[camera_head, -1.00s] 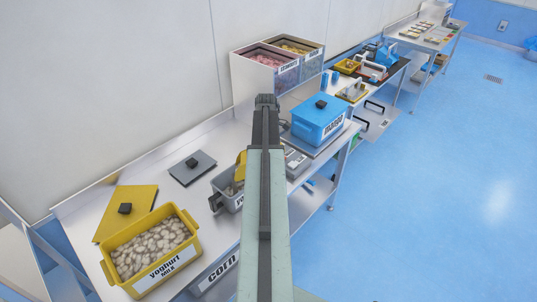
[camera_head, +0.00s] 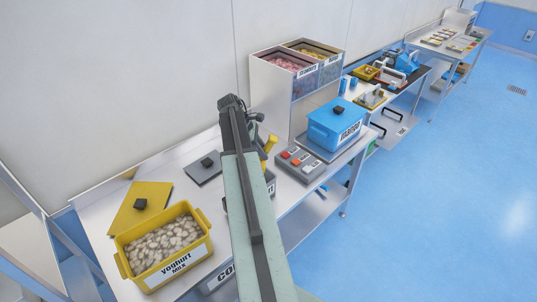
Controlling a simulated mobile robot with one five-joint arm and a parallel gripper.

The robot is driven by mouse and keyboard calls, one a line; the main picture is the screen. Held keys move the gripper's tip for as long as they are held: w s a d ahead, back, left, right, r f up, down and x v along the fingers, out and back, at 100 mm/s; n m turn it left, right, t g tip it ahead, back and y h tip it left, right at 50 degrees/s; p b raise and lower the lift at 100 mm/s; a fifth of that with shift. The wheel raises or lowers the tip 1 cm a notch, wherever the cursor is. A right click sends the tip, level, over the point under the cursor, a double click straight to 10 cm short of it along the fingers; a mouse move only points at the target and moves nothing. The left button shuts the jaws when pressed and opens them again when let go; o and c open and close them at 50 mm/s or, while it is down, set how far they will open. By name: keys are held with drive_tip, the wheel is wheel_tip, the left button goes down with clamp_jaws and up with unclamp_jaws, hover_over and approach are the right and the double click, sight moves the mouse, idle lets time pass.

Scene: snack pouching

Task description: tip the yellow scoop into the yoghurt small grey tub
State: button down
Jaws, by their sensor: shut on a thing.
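A yellow scoop (camera_head: 270,143) shows just right of my arm's far end, held by the dark grey gripper (camera_head: 262,133). It is tilted, and its bowl is partly hidden, so I cannot tell what is in it. The small grey tub (camera_head: 270,183) stands on the table, mostly hidden behind my arm. Only its right end with part of a white label shows. The scoop appears above and behind that end; the exact gap cannot be told.
A yellow yoghurt milk tub (camera_head: 189,262) full of pale pieces stands at front left, with a yellow lid (camera_head: 152,197) behind it. A grey lid (camera_head: 210,174) lies near the wall. A grey button box (camera_head: 299,164) and blue mango tub (camera_head: 333,132) are to the right.

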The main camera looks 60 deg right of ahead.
drive_tip(key=shift+w+a+r+g+h+b, duration=0.3)
drive_tip(key=shift+w+a+g+b, duration=0.15)
drive_tip(key=shift+w, duration=0.25)
drive_tip(key=shift+w+a+r+g+h+b, duration=0.15)
drive_tip(key=shift+w+a+g+h+b, duration=0.15)
drive_tip(key=shift+w+g, duration=0.3)
drive_tip(key=shift+r, duration=0.1)
drive_tip(key=r+t+p, duration=0.1)
drive_tip(key=p, duration=0.2)
drive_tip(key=shift+s+r+t+y+p, duration=0.1)
drive_tip(key=shift+r+t+y+p, duration=0.15)
drive_tip(key=shift+y+p, duration=0.15)
drive_tip(key=r+t+y+p, duration=0.1)
drive_tip(key=t+p, duration=0.2)
drive_tip(key=p, duration=0.1)
drive_tip(key=shift+r+y, duration=0.2)
drive_tip(key=shift+y, duration=0.2)
drive_tip(key=shift+s+r+t+y+p, duration=0.1)
drive_tip(key=shift+r+t+y+p, duration=0.25)
drive_tip(key=shift+t+p, duration=0.4)
drive_tip(key=t+y, duration=0.2)
drive_tip(key=t, duration=0.1)
drive_tip(key=shift+d+r, duration=0.1)
drive_tip(key=shift+r, duration=0.15)
drive_tip(key=shift+r+t+y+b, duration=0.2)
drive_tip(key=shift+t+y+b, duration=0.25)
drive_tip(key=shift+t, duration=0.5)
drive_tip(key=shift+w+r, duration=0.15)
drive_tip(key=shift+w, duration=0.1)
